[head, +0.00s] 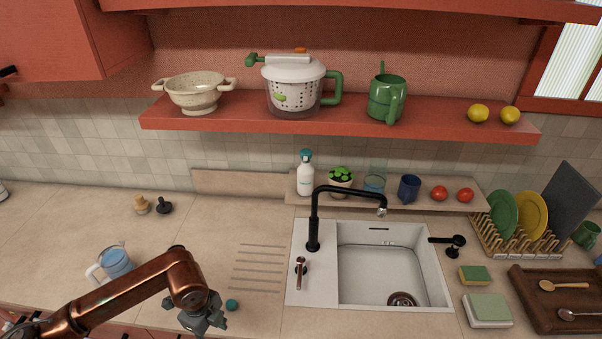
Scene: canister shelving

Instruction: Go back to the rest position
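My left arm comes in from the lower left, and its gripper (207,322) is low over the counter, left of the sink. The picture's bottom edge is close to its fingers, and I cannot tell whether they are open or shut. A small teal round thing (232,305) lies just right of the gripper; I cannot tell whether they touch. My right gripper is not in view.
A blue and white jug (115,263) stands behind my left arm. The sink (385,270) with its black faucet (313,225) is to the right. A red shelf (340,122) holds a colander, pot, green jug and lemons. The left counter (60,225) is mostly clear.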

